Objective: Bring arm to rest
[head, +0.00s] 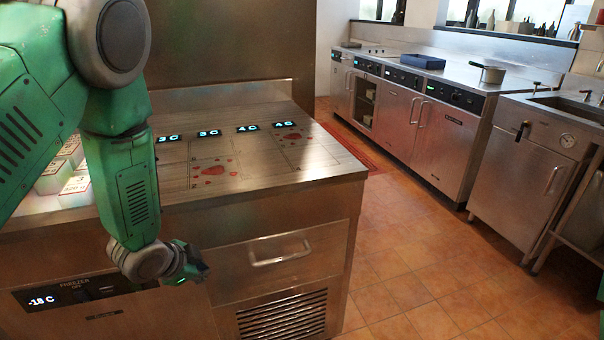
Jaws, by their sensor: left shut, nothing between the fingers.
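My left arm comes in from the left, green with grey joints, and bends down in front of the steel counter. My left gripper (188,268) is shut and empty. It hangs in front of the counter's front face, below the top edge, left of the drawer handle. My right gripper does not show; only a sliver of green is at the right edge of the head view.
The steel counter (330,172) has red stains and small temperature displays on top. White and green boxes (72,185) sit behind my arm. A tiled floor (410,245) is open to the right. Steel cabinets (460,140) with a pot (491,74) and blue tray (422,62) line the back.

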